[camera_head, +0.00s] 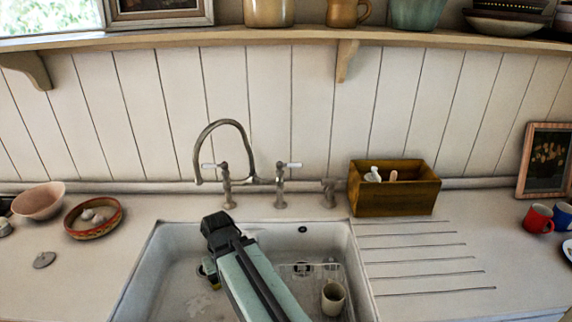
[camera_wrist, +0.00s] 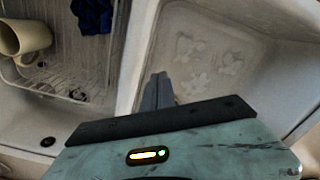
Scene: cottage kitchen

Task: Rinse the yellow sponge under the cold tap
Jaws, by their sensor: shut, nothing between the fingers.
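My gripper (camera_head: 209,268) points down inside the left basin of the white sink (camera_head: 170,270). In the wrist view its fingers (camera_wrist: 158,92) are together with nothing between them. A small yellow patch (camera_wrist: 177,99) shows beside the fingers, mostly hidden by my gripper; it may be the sponge, but its shape cannot be made out. The bridge tap has a curved spout (camera_head: 222,122) over the back of the sink. Its left lever (camera_head: 208,166) and right lever (camera_head: 290,165) have white handles. Which is cold cannot be read. No running water shows at the spout.
A wire rack (camera_wrist: 65,70) with a cream mug (camera_wrist: 24,32) and a dark blue cloth (camera_wrist: 93,14) is in the other basin, past a divider (camera_wrist: 137,50). A wooden box (camera_head: 395,195) stands right of the tap. Bowls (camera_head: 38,202) stand left. The ribbed drainboard (camera_head: 430,262) is clear.

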